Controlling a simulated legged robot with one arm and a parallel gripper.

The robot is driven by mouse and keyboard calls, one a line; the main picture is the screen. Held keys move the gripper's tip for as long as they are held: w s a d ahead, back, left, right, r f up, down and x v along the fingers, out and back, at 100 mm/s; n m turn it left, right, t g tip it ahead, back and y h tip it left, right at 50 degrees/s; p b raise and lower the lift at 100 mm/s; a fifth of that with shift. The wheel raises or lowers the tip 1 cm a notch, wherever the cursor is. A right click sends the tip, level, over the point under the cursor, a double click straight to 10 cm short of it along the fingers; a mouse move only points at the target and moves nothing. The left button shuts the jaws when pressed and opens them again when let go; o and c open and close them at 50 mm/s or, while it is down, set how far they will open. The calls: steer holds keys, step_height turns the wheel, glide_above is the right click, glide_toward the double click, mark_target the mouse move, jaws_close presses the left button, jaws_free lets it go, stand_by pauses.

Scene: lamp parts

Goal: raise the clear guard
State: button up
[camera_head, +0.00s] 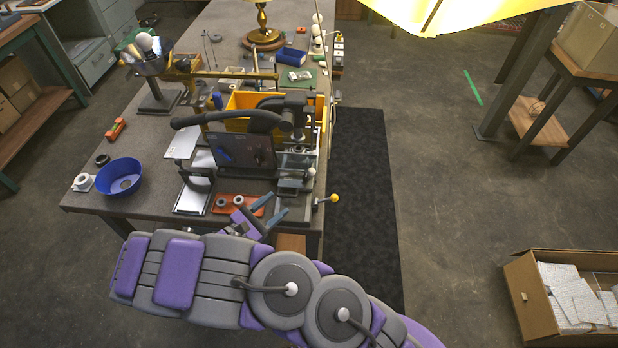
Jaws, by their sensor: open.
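A bench machine with a long black lever (230,118) and a dark upright panel (243,152) stands near the front right of the workbench. I cannot clearly pick out the clear guard; a pale flat plate (183,143) shows to the left of the dark panel, and I cannot tell if it is the guard. My gripper (268,207) is open at the bench's front edge, just in front of the machine. Its blue-grey fingers are apart, with nothing visible between them. My purple and grey arm hides the floor in front of the bench.
An orange-red tray (233,206) with grey rings lies beside my gripper. A blue bowl (120,178) and a white part (83,182) sit at the bench's front left. A yellow bin (240,124) is behind the machine. A yellow-tipped handle (333,198) sticks out right.

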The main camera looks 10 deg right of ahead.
steer(key=a+f+n+t, duration=0.1)
steer(key=f, duration=0.1)
steer(key=b, duration=0.4)
glide_toward(308, 174)
steer(key=shift+n+y, duration=0.3)
steer(key=shift+y, duration=0.1)
steer(key=x, duration=0.9)
steer(key=shift+s+d+r, duration=0.1)
steer(key=shift+s+r, duration=0.05)
steer(key=shift+r, duration=0.15)
jaws_close()
